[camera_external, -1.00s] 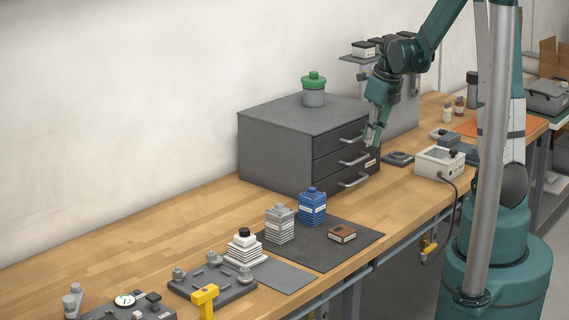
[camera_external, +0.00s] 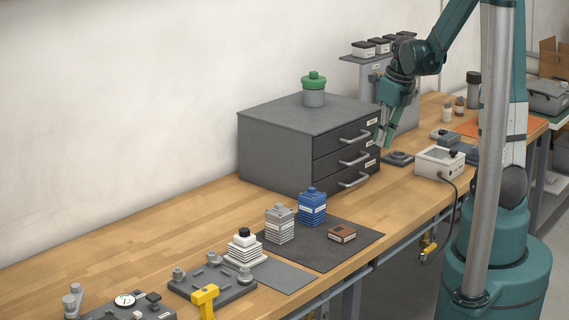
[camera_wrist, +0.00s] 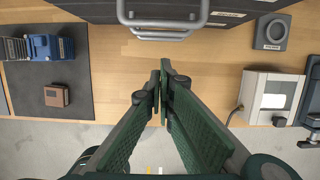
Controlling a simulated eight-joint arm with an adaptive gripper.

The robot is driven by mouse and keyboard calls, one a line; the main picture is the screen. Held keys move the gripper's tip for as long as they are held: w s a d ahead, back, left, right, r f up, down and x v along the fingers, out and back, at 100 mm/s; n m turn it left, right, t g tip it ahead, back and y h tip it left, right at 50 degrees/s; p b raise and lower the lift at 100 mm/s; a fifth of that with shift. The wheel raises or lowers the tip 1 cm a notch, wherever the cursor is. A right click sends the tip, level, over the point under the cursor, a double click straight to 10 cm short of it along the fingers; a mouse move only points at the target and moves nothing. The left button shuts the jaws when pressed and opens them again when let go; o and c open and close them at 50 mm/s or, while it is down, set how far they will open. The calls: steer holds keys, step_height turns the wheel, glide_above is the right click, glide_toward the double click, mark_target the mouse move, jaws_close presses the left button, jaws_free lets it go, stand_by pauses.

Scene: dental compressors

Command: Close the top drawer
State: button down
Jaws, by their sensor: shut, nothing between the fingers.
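The grey drawer cabinet (camera_external: 275,150) stands on the bench against the wall, with three dark drawers facing right. The top drawer (camera_external: 330,140) looks flush with the two below, with no visible gap. Its silver handle (camera_external: 356,137) also shows at the top of the wrist view (camera_wrist: 162,23), above a lower handle (camera_wrist: 162,36). My gripper (camera_external: 386,145) is just right of the drawer front, pointing down. In the wrist view its fingertips (camera_wrist: 160,80) are together and empty, apart from the handles.
A green-lidded jar (camera_external: 314,88) stands on the cabinet. A white box with a cable (camera_external: 439,162) and a small dark square block (camera_external: 398,159) are to the right. Blue (camera_external: 312,207) and grey (camera_external: 279,224) ribbed bottles stand on a dark mat. Bare bench lies before the cabinet.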

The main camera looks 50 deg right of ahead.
steer(key=v, duration=0.8)
steer(key=shift+s+r+p, duration=0.2)
steer(key=shift+r+p, duration=0.15)
stand_by(0.4)
steer(key=s+a+r+n+t+b, duration=0.1)
steer(key=s+a+n, duration=0.4)
steer(key=a+n, duration=0.9)
steer(key=s+a+n+t+b, duration=0.3)
steer(key=a+n, duration=1.2)
steer(key=n, duration=0.6)
steer(key=shift+s+r+n+b, duration=0.4)
steer(key=shift+s+b, duration=0.4)
steer(key=shift+s, duration=0.2)
